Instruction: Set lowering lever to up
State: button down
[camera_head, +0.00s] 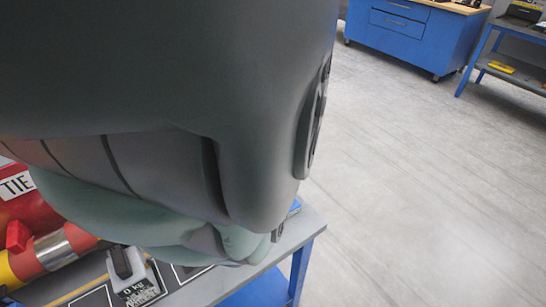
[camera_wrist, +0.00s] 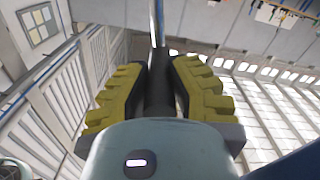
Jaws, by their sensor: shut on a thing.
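My gripper (camera_wrist: 160,92) fills the middle of the wrist view, its yellow ribbed finger pads on either side of a dark upright handle (camera_wrist: 159,84). The gripper is shut on this handle. A thin grey-blue bar (camera_wrist: 158,22) shows in line above the handle. I cannot tell for sure that the handle is the lowering lever, as no label shows on it. In the head view my own arm covers most of the left and centre, and hides the gripper and what it holds.
A grey-topped bench with blue legs (camera_head: 299,268) stands at the lower left. A blue cabinet (camera_head: 410,35) and shelf unit (camera_head: 515,60) stand at the back; the floor at right is clear.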

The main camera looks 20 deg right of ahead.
jog(key=c, duration=0.8)
grip_release()
jog(key=shift+r, duration=0.1)
jog(key=shift+a+r, duration=0.1)
jog(key=shift+r, duration=0.95)
jog(key=shift+w+r, duration=0.1)
jog(key=shift+r, duration=3.8)
